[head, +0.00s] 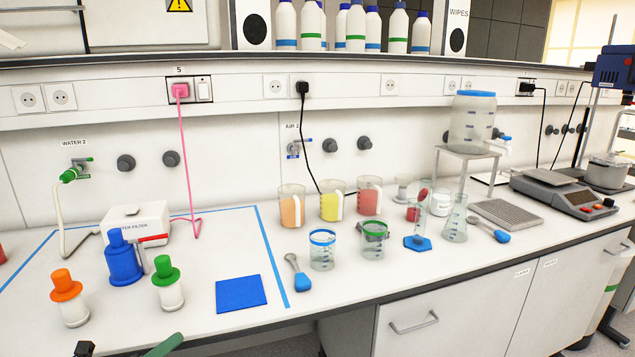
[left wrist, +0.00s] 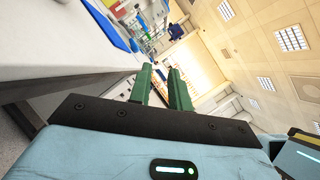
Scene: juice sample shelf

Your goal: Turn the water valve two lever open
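The water valve two (head: 74,170) is on the back wall panel at the left of the head view, under a "WATER 2" label (head: 73,143). It has green parts, and a pale hose (head: 61,220) hangs from its green outlet. A small green lever (head: 83,160) lies roughly level across its top; its exact setting is too small to tell. My left gripper (left wrist: 161,72) shows two green fingers with a gap between them and nothing held. My right gripper is not in view.
Below the valve stand a white filter box (head: 136,222), a blue bottle (head: 123,260), an orange-capped bottle (head: 70,300) and a green-capped bottle (head: 167,285). A pink cable (head: 184,150) hangs right of the valve. Beakers (head: 291,206) stand farther right.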

